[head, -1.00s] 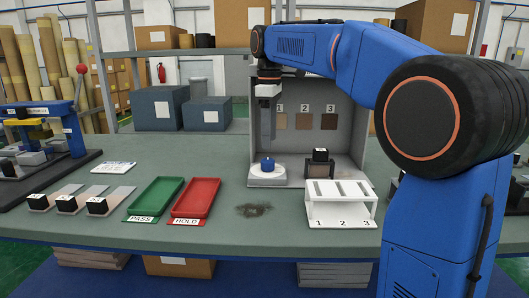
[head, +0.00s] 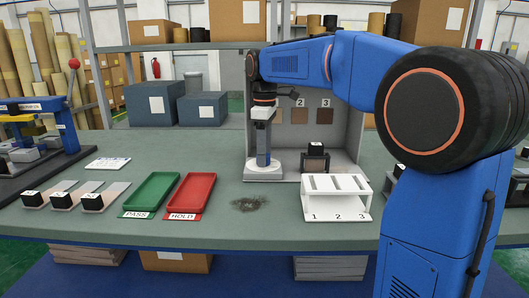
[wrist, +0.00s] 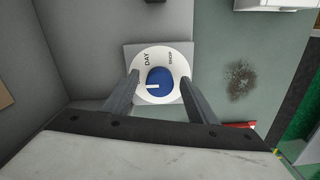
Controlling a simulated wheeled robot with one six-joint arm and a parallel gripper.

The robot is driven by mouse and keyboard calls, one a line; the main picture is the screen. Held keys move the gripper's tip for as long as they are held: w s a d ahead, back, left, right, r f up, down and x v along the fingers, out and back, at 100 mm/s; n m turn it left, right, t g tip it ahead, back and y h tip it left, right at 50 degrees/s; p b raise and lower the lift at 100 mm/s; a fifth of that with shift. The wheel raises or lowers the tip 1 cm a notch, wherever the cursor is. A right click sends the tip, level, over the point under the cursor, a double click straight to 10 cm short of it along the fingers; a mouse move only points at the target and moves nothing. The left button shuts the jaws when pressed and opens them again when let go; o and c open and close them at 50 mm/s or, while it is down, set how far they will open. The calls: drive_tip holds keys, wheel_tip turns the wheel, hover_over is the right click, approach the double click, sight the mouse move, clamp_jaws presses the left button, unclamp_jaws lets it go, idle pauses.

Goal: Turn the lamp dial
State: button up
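The lamp dial is a blue knob (wrist: 160,77) with a white pointer mark on a white round plate labelled DAY and SHOP. In the wrist view the pointer is toward the lower left of the knob, away from both readable words. In the head view its white base (head: 264,174) stands at the left front of the grey booth, and the knob is hidden behind my fingers. My gripper (wrist: 159,78) points down over the dial. Its two fingers are apart, one on each side of the knob, with visible gaps to it. In the head view my gripper (head: 263,162) reaches down to the dial.
The grey booth (head: 345,100) has numbered brown samples on its back wall. A black block (head: 316,149) on a stand and a white slotted rack (head: 337,190) are to the right. A dark smudge (head: 249,203), the red HOLD tray (head: 191,193) and green PASS tray (head: 152,192) lie to the left.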

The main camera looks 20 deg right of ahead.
drive_tip(key=c, duration=1)
drive_tip(key=shift+m, duration=0.4)
drive_tip(key=m, duration=0.5)
drive_tip(key=shift+a+m, duration=0.1)
drive_tip(key=shift+m, duration=0.2)
drive_tip(key=m, duration=0.5)
drive_tip(key=shift+m, duration=0.3)
drive_tip(key=o, duration=1.1)
drive_tip(key=shift+r, duration=0.15)
